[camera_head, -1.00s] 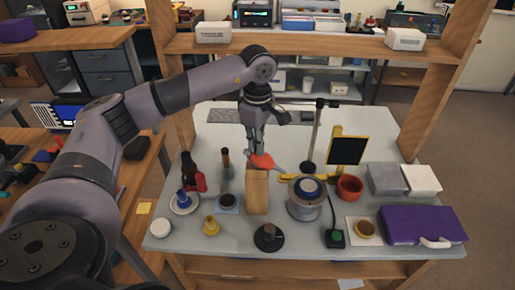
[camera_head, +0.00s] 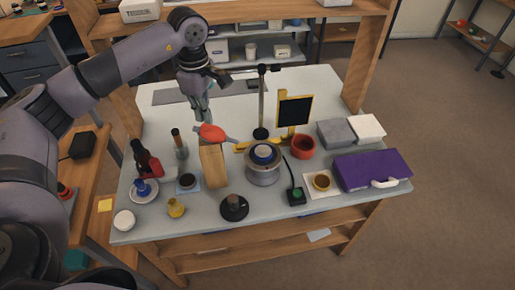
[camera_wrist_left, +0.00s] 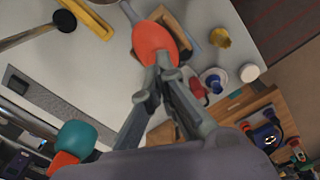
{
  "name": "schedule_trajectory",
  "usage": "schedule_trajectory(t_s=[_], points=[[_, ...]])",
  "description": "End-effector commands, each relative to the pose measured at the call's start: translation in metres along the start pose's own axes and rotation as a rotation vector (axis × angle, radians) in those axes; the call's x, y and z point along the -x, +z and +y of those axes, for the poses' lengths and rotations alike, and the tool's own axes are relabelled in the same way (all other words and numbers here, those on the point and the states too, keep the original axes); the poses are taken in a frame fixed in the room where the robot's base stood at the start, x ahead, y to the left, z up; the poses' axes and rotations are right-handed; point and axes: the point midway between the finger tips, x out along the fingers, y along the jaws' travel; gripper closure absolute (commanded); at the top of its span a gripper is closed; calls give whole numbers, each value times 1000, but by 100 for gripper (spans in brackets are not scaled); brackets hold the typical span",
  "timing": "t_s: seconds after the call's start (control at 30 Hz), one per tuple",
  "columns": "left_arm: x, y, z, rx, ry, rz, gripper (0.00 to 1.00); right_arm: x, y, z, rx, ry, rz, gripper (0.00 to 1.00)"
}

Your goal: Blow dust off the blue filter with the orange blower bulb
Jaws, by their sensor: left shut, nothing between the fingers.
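The orange blower bulb (camera_head: 211,132) lies at the top of a wooden block-like stand (camera_head: 213,166), its grey nozzle pointing right. It shows large in the left wrist view (camera_wrist_left: 154,42). My left gripper (camera_head: 206,120) is shut, pointing down at the bulb; its fingertips (camera_wrist_left: 163,68) meet at the bulb's near edge, with nothing between them. I cannot tell whether they touch it. A blue disc (camera_head: 263,151), likely the blue filter, sits on the silver round body (camera_head: 263,172) to the right of the stand. Dust is too small to see. My right gripper is not in view.
A black panel on a yellow stand (camera_head: 294,111), a thin post (camera_head: 262,105) and a red bowl (camera_head: 303,147) stand behind and right. A purple case (camera_head: 372,170) is at the right. Bottles and small cups crowd the left. The back left table (camera_head: 160,120) has free room.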

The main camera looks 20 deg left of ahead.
Motion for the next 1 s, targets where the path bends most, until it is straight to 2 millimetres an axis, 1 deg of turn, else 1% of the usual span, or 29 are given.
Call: schedule_trajectory(t_s=[0.27,1.0], points=[[-1,0,0,0,0,0,100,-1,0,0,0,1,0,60],[-31,0,0,0,0,0,100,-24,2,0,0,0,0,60]])
